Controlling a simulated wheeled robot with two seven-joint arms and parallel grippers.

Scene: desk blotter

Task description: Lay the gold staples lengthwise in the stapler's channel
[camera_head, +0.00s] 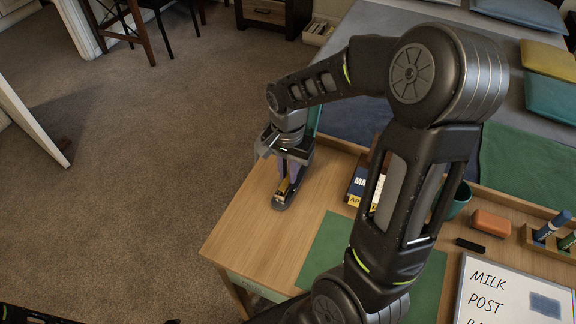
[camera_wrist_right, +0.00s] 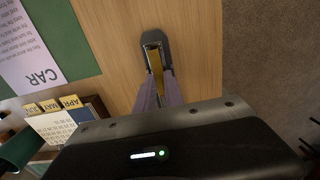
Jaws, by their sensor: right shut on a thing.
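The dark grey stapler (camera_head: 279,206) lies at the far left corner of the wooden desk. Its rounded end (camera_wrist_right: 153,36) points away from my gripper in the right wrist view. My right gripper (camera_head: 288,180) is over the stapler, pointing down. Its two pale purple fingers are shut on the gold staples (camera_wrist_right: 155,62), a narrow strip lined up along the stapler. The strip is at or just above the channel; whether it touches the bottom is unclear. The fingers and wrist hide the stapler's other end. My left gripper is not in view.
A green blotter (camera_head: 324,250) lies right of the stapler, with bare desk between. A green cup (camera_head: 459,200), orange block (camera_head: 491,223) and whiteboard (camera_head: 490,300) are farther right. The desk's left edge is close to the stapler.

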